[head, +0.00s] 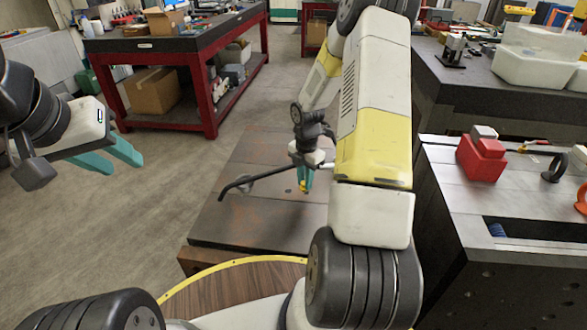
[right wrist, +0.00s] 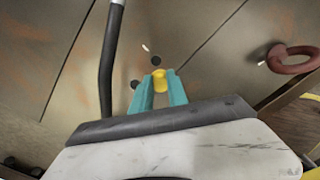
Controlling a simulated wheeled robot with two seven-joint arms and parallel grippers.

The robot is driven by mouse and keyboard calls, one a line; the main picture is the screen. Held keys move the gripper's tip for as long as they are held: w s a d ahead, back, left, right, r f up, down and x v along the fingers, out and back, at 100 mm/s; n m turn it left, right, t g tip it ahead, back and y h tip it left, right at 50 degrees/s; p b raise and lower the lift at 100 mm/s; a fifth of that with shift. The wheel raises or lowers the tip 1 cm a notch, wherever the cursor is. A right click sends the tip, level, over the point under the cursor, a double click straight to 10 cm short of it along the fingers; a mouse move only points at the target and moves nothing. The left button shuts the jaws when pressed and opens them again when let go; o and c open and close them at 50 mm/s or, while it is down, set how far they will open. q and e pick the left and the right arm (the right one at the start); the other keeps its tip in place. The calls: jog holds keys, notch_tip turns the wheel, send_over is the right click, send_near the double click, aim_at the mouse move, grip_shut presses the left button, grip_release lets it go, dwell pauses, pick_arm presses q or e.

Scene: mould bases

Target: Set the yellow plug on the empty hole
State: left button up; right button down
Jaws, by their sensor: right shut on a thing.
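The yellow plug (right wrist: 159,81) is held between the teal fingertips of my right gripper (right wrist: 160,88). In the head view the plug (head: 303,188) shows as a small yellow spot below the right gripper (head: 305,177), over the low steel mould base (head: 255,222). In the right wrist view, a dark round hole (right wrist: 156,61) lies just beyond the plug, and another dark round spot (right wrist: 135,84) lies left of the fingers. I cannot tell the plug's height above the plate. My left gripper (head: 125,162) is open and empty over the floor at left.
A black bent bar (head: 246,177) reaches across the mould base, left of the right gripper. A reddish ring (right wrist: 292,60) lies at right in the right wrist view. A dark steel block (head: 500,215) carrying a red part (head: 481,159) stands at right. Floor at left is clear.

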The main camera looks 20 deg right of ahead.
aim_at(307, 192)
jog(key=shift+w+d+f, duration=0.1)
jog(key=shift+w+d, duration=0.5)
jog(key=shift+d, duration=0.15)
jog(key=shift+f, duration=1.75)
jog(key=shift+f, duration=0.1)
jog(key=c, duration=1.3)
grip_release()
